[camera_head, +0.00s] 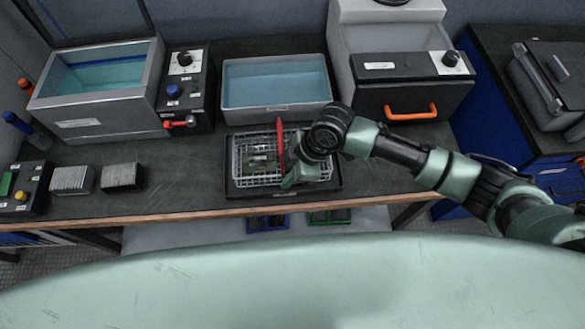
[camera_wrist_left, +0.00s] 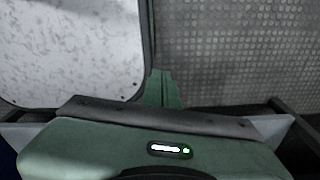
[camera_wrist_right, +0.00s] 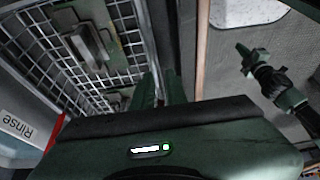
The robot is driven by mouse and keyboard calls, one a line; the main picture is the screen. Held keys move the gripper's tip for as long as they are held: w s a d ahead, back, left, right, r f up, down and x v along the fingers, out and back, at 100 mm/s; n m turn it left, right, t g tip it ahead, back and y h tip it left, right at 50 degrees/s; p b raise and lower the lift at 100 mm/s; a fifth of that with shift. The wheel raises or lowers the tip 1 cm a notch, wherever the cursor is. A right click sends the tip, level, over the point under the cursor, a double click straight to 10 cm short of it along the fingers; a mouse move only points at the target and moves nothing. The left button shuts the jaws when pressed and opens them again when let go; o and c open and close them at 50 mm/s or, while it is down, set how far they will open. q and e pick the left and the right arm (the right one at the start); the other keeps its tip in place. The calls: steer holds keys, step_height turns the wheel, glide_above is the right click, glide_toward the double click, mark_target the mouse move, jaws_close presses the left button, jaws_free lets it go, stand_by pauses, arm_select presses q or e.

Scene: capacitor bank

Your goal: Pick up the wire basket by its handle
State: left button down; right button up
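The wire basket (camera_head: 240,160) sits on a black tray (camera_head: 335,187) near the table's front edge, with small metal parts inside. Its red handle (camera_head: 280,140) stands upright; the right wrist view shows a bit of red (camera_wrist_right: 53,133) at lower left. My right gripper (camera_head: 289,182) is low at the basket's right front side, below the handle's top and not around it. Its fingers (camera_wrist_right: 168,88) look together beside the basket's mesh (camera_wrist_right: 125,30); I cannot tell whether they touch it. My left gripper (camera_wrist_left: 162,88) is shut and empty, away from the basket.
A water-filled tray (camera_head: 277,105) stands behind the basket. A bath (camera_head: 100,120) and control box (camera_head: 185,100) are at left, a machine with an orange handle (camera_head: 410,112) at right. Two finned blocks (camera_head: 122,176) lie left; table between them and the basket is clear.

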mark_target(281, 151)
steer(key=shift+f, duration=0.1)
jaws_close()
arm_select(q)
steer(key=shift+w, duration=0.5)
steer(key=shift+s, duration=0.2)
arm_select(e)
steer(key=shift+a, duration=0.1)
stand_by(0.8)
arm_select(q)
steer(key=shift+r, duration=0.1)
